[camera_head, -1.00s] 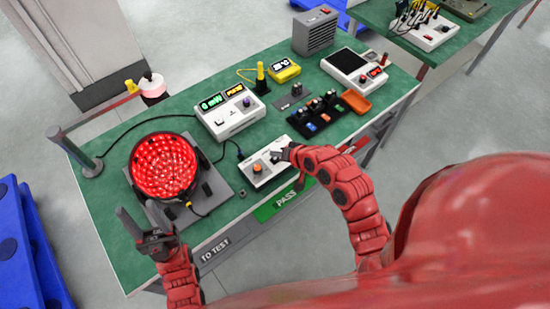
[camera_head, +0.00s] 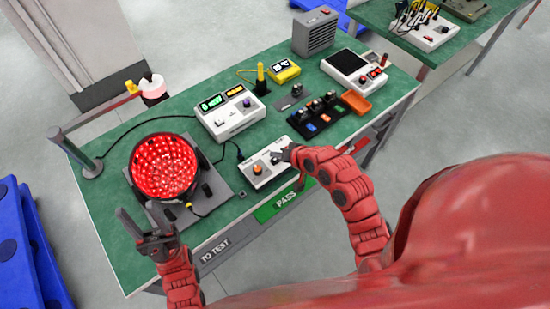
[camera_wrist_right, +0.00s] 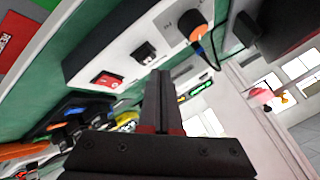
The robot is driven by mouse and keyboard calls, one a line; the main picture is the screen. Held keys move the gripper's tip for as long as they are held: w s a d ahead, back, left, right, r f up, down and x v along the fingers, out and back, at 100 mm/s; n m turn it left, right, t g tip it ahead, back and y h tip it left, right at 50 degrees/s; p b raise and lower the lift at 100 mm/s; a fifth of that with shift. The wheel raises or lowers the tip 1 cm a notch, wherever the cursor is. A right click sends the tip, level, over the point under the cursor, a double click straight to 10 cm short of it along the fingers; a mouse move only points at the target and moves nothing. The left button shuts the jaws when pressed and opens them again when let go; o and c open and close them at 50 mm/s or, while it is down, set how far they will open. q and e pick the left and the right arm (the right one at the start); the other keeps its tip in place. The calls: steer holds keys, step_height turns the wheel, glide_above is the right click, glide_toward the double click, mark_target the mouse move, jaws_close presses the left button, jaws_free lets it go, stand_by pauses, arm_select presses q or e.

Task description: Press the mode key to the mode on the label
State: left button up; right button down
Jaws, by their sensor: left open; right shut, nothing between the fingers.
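A white control box (camera_head: 265,164) with an orange knob (camera_head: 258,169) sits near the bench's front edge. In the right wrist view the box shows a red rocker switch (camera_wrist_right: 108,79), a small black key (camera_wrist_right: 145,54) and the orange knob (camera_wrist_right: 195,27). My right gripper (camera_head: 283,154) is shut and empty over the box's right part. In the wrist view its fingertips (camera_wrist_right: 160,74) are close to the black key; I cannot tell if they touch. My left gripper (camera_head: 143,228) is open and empty, in front of the round red lamp (camera_head: 165,166).
A white instrument (camera_head: 232,121) with green and yellow displays stands behind the control box. A yellow meter (camera_head: 284,70), a black tray of small parts (camera_head: 322,122), an orange bin (camera_head: 355,102) and another white device (camera_head: 350,70) lie further right. A green PASS panel (camera_head: 283,201) is on the front edge.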

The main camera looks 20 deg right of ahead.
steer(key=shift+f, duration=0.1)
stand_by(0.7)
steer(key=shift+f, duration=0.3)
steer(key=shift+f+b, duration=0.45)
steer(key=shift+b, duration=0.05)
stand_by(0.6)
steer(key=shift+r, duration=0.1)
steer(key=shift+r+p, duration=0.65)
steer(key=shift+r, duration=0.15)
step_height(320, 180, up, 5)
steer(key=p, duration=0.3)
stand_by(0.4)
stand_by(0.6)
